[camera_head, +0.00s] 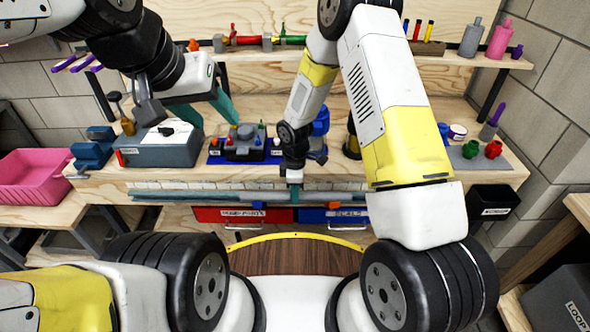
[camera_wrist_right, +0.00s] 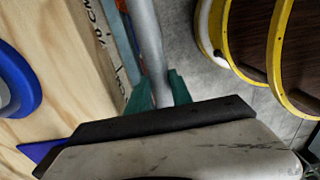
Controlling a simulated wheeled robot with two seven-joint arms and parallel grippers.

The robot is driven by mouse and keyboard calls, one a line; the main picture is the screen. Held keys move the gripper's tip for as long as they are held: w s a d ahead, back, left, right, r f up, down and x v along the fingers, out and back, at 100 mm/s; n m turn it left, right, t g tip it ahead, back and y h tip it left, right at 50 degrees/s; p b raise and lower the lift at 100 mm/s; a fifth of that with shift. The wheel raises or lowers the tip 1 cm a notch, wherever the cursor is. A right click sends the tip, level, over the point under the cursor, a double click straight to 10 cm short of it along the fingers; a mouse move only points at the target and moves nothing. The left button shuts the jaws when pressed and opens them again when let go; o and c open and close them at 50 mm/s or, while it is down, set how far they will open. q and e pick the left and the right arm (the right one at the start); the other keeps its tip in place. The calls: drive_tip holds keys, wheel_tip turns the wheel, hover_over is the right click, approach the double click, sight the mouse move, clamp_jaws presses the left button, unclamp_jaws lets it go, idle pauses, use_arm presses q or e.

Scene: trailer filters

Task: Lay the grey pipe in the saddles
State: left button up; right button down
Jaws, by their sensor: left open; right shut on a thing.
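The grey pipe (camera_head: 225,196) runs left to right along the front edge of the workbench in the head view. My right gripper (camera_head: 295,193) points down and is shut on it. In the right wrist view the pipe (camera_wrist_right: 148,40) passes between the teal fingers (camera_wrist_right: 158,92). My left gripper (camera_head: 214,108) is open and empty, above the bench near the grey box, well apart from the pipe. Small orange and blue pieces sit just below the pipe line; I cannot tell whether these are the saddles, or whether the pipe rests in any.
A grey box (camera_head: 160,148), a blue tray (camera_head: 222,158) and a blue vise (camera_head: 93,150) stand on the bench. A pink crate (camera_head: 35,178) is at the left. A red drawer (camera_head: 215,215) and a blue drawer (camera_head: 350,217) are below. A black bin (camera_head: 492,205) is at the right.

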drive_tip(key=shift+f, duration=0.55)
drive_tip(key=c, duration=1.1)
unclamp_jaws()
drive_tip(key=shift+o, duration=0.2)
drive_tip(key=shift+r, duration=3.9)
